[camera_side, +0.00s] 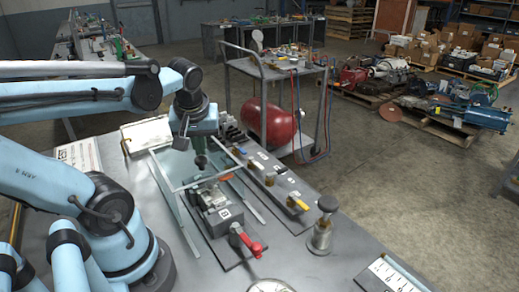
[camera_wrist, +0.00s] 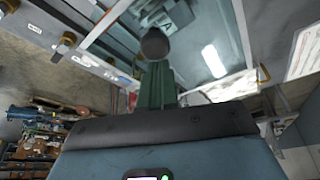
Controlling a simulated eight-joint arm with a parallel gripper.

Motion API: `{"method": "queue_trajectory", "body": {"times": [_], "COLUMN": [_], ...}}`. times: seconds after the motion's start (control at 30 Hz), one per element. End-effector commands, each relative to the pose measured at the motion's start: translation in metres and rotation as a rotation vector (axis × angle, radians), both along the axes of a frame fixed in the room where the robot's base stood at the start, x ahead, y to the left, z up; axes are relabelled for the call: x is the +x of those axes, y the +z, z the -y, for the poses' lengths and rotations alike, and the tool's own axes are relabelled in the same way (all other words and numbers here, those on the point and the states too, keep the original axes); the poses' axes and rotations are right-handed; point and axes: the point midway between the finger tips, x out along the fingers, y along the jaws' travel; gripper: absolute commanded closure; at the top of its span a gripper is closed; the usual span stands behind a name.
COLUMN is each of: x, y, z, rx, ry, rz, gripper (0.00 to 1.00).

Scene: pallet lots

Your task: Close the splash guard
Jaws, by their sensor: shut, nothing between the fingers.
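The splash guard (camera_side: 208,181) is a clear pane in a pale metal frame, standing over a small grey vise (camera_side: 214,208) on the bench. Its pane and frame also show in the wrist view (camera_wrist: 213,62), with a bright glare. How far it is swung open I cannot tell. My gripper (camera_side: 200,156) points down at the guard's upper part, behind the front bar in the side view. Its green fingers (camera_wrist: 156,85) are shut and hold nothing. A dark round knob (camera_wrist: 155,43) shows right at the fingertips; whether they touch it is unclear.
The vise has a red handle (camera_side: 246,243). A grey panel with brass fittings (camera_side: 270,178) lies right of the guard, and a dark-topped post (camera_side: 323,225) stands nearer. A white box (camera_side: 147,133) sits behind left. A cart (camera_side: 277,68) stands beyond the bench.

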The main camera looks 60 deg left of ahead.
Motion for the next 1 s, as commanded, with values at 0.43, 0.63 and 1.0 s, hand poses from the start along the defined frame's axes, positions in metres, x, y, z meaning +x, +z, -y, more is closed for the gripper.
{"method": "queue_trajectory", "body": {"times": [0.43, 0.63, 1.0], "x": [0.0, 0.0, 0.0], "y": [0.0, 0.0, -0.001], "z": [0.075, 0.09, 0.097], "rx": [-0.001, -0.001, -0.007], "ry": [-0.006, -0.003, -0.001], "rz": [-0.001, -0.001, -0.003], "gripper": [1.0, 1.0, 1.0]}}
